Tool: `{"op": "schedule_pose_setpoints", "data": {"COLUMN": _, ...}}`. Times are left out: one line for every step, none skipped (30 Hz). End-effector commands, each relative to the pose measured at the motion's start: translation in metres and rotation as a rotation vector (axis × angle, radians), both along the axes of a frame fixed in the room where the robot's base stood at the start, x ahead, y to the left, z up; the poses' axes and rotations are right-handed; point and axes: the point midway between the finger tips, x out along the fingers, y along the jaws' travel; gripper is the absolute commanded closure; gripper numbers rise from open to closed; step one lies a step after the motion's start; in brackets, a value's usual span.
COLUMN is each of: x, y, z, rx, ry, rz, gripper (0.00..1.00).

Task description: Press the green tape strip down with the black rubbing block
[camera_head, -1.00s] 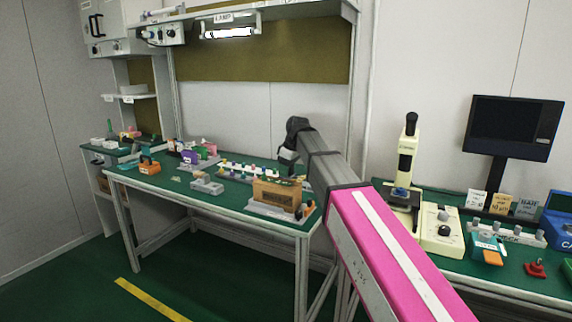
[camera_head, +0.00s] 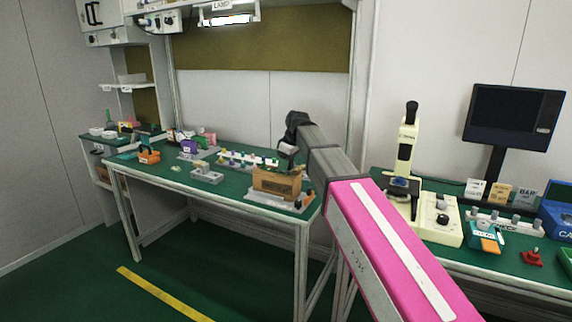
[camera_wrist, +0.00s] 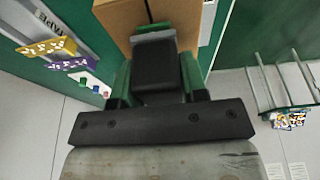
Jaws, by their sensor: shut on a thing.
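My gripper (camera_wrist: 156,66) is shut on the black rubbing block (camera_wrist: 154,72), which sits between its green-sided fingers in the wrist view. A brown cardboard box (camera_wrist: 115,14) lies just beyond the block, with a thin dark line on its face. In the head view the box (camera_head: 276,183) stands on a light grey base near the bench's right end, and my gripper end (camera_head: 288,150) is just above it, partly hidden by my arm. Whether the block touches the box is unclear.
The green bench (camera_head: 165,180) also holds a grey tray (camera_head: 206,175), a row of coloured pegs (camera_head: 245,160) and an orange item (camera_head: 148,157). A microscope (camera_head: 405,150) and a monitor (camera_head: 513,117) stand on the right bench. The floor in front is clear.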

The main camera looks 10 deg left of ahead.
Motion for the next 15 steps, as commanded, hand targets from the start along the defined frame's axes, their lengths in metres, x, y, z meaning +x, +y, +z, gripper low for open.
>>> {"op": "schedule_pose_setpoints", "data": {"x": 0.0, "y": 0.0001, "z": -0.0002, "rx": 0.0, "ry": 0.0, "rz": 0.0, "gripper": 0.79}}
{"op": "schedule_pose_setpoints", "data": {"x": 0.0, "y": 0.0, "z": -0.0004, "rx": 0.0, "ry": 0.0, "rz": 0.0, "gripper": 0.79}}
{"op": "schedule_pose_setpoints", "data": {"x": 0.0, "y": 0.0, "z": -0.0007, "rx": 0.0, "ry": 0.0, "rz": 0.0, "gripper": 0.79}}
{"op": "schedule_pose_setpoints", "data": {"x": 0.0, "y": 0.0, "z": -0.0009, "rx": 0.0, "ry": 0.0, "rz": 0.0, "gripper": 0.79}}
{"op": "schedule_pose_setpoints", "data": {"x": 0.0, "y": 0.0, "z": -0.0012, "rx": 0.0, "ry": 0.0, "rz": 0.0, "gripper": 0.79}}
{"op": "schedule_pose_setpoints", "data": {"x": -0.0001, "y": 0.0, "z": -0.0017, "rx": 0.0, "ry": 0.0, "rz": 0.0, "gripper": 0.79}}
{"op": "schedule_pose_setpoints", "data": {"x": 0.0, "y": 0.0, "z": -0.002, "rx": 0.0, "ry": 0.0, "rz": 0.0, "gripper": 0.79}}
{"op": "schedule_pose_setpoints", "data": {"x": 0.0, "y": 0.0, "z": -0.0023, "rx": 0.0, "ry": 0.0, "rz": 0.0, "gripper": 0.79}}
{"op": "schedule_pose_setpoints", "data": {"x": -0.0001, "y": 0.0001, "z": -0.0027, "rx": 0.0, "ry": 0.0, "rz": 0.0, "gripper": 0.79}}
{"op": "schedule_pose_setpoints", "data": {"x": 0.0, "y": 0.0, "z": -0.003, "rx": 0.0, "ry": 0.0, "rz": 0.0, "gripper": 0.79}}
{"op": "schedule_pose_setpoints", "data": {"x": -0.0001, "y": 0.0, "z": -0.0033, "rx": 0.0, "ry": 0.0, "rz": 0.0, "gripper": 0.79}}
{"op": "schedule_pose_setpoints", "data": {"x": 0.0, "y": 0.0, "z": -0.0037, "rx": 0.0, "ry": 0.0, "rz": 0.0, "gripper": 0.79}}
{"op": "schedule_pose_setpoints", "data": {"x": 0.0, "y": 0.0, "z": -0.0041, "rx": 0.0, "ry": 0.0, "rz": 0.0, "gripper": 0.79}}
{"op": "schedule_pose_setpoints", "data": {"x": 0.0, "y": 0.0, "z": -0.0044, "rx": 0.0, "ry": 0.0, "rz": 0.0, "gripper": 0.79}}
{"op": "schedule_pose_setpoints", "data": {"x": 0.0, "y": 0.0, "z": -0.0048, "rx": 0.0, "ry": 0.0, "rz": 0.0, "gripper": 0.79}}
